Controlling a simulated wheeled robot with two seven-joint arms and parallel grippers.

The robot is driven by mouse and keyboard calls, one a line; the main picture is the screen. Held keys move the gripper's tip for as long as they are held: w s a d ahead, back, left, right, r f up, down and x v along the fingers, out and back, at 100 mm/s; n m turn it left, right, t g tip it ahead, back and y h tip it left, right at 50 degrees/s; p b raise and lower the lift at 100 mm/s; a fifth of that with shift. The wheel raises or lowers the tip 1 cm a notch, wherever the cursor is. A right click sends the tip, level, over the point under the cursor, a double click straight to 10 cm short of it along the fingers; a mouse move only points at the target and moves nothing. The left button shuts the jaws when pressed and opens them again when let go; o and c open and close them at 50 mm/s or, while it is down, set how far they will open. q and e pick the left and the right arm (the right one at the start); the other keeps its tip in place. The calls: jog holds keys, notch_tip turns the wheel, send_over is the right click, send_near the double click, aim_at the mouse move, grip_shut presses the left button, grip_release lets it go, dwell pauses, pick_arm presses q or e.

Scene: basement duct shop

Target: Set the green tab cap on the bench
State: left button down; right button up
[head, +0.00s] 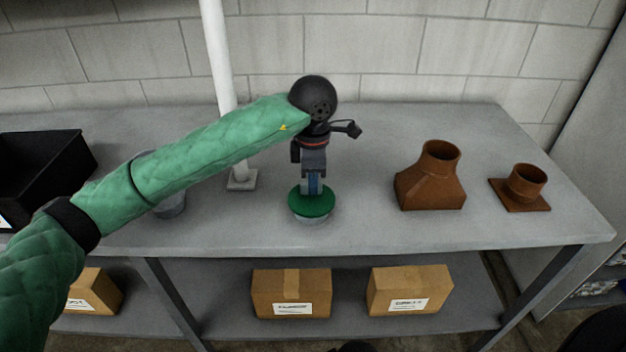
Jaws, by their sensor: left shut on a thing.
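The green tab cap (312,207) is a round green disc with a paler grey part under it. It shows over the front middle of the grey bench (390,227). My left gripper (312,188) points down and is shut on the cap from above. The fingers hide the cap's tab and part of its top. I cannot tell whether the cap's underside touches the bench. My right gripper is not in view.
A brown square-to-round duct piece (430,185) and a brown flanged collar (522,188) stand to the right. A white pole (222,75) rises behind my left arm. A grey round container (170,203) is partly hidden. A black bin (45,170) sits left. Cardboard boxes (291,292) lie below.

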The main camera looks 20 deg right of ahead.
pick_arm(q)
jog(key=c, duration=1.5)
grip_release()
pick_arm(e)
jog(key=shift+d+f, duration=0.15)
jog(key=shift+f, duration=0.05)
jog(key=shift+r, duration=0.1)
pick_arm(q)
jog(key=shift+r, duration=0.25)
notch_tip(320, 180, up, 12)
jog(key=b, duration=0.2)
jog(key=shift+b, duration=0.35)
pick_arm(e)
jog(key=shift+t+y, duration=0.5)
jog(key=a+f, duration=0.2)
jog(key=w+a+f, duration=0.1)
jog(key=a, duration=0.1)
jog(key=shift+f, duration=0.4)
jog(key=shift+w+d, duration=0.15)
